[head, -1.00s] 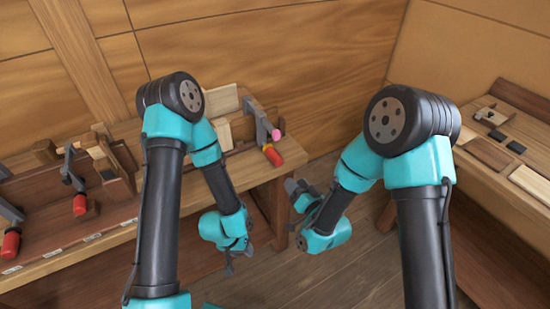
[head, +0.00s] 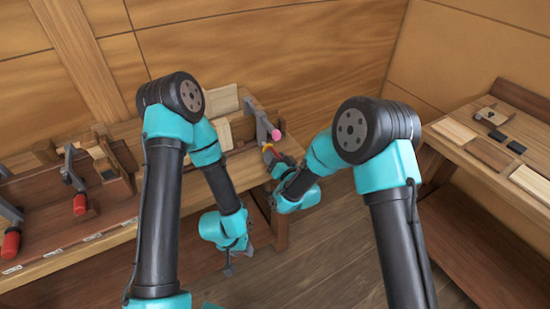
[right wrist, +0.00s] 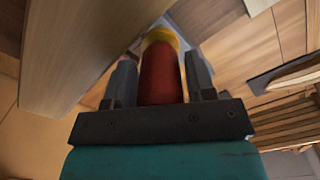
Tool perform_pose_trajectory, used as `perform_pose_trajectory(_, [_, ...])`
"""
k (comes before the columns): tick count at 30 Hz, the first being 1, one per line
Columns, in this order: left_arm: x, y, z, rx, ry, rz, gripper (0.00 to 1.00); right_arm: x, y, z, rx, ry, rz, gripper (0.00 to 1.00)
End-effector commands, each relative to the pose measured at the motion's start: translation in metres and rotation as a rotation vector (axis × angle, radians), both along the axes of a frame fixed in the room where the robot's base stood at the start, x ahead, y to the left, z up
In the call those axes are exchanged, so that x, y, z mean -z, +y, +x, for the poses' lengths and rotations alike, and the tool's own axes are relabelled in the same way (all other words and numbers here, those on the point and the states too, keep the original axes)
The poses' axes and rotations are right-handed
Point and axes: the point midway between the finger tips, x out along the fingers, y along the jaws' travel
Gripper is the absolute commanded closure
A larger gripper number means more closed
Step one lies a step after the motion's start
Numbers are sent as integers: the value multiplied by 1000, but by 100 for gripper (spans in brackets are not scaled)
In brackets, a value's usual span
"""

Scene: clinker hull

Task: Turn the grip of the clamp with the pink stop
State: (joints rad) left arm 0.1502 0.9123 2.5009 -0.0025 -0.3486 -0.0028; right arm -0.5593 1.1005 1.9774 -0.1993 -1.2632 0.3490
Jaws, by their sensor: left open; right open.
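The clamp with the pink stop (head: 276,135) stands at the right end of the left bench, with a grey bar (head: 256,117). Its red grip is largely hidden behind my right gripper (head: 269,155) in the head view. In the right wrist view the red grip (right wrist: 161,75), with a yellow end, lies between the two fingers of my right gripper (right wrist: 160,85). The fingers are open, with a gap visible on each side of the grip. My left gripper (head: 230,264) is open and empty, low in front of the bench.
Other clamps with red grips (head: 80,204) stand on the bench at the left. Wood blocks (head: 222,101) stand beside the pink-stop clamp. A second bench (head: 480,215) with small boards is at the right. Open floor lies between the benches.

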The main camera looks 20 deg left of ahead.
Motion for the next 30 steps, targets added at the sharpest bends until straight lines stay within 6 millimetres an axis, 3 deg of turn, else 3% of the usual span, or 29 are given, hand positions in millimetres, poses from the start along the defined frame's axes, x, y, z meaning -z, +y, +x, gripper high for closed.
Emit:
perform_pose_trajectory(7, [0,0,0,0,0,0,56,0,0,0,0,0,0,50])
perform_pose_trajectory(18, [0,0,0,0,0,0,56,0,0,0,0,0,0,84])
perform_pose_trajectory(30, [0,0,0,0,0,0,56,0,0,0,0,-41,-41,84])
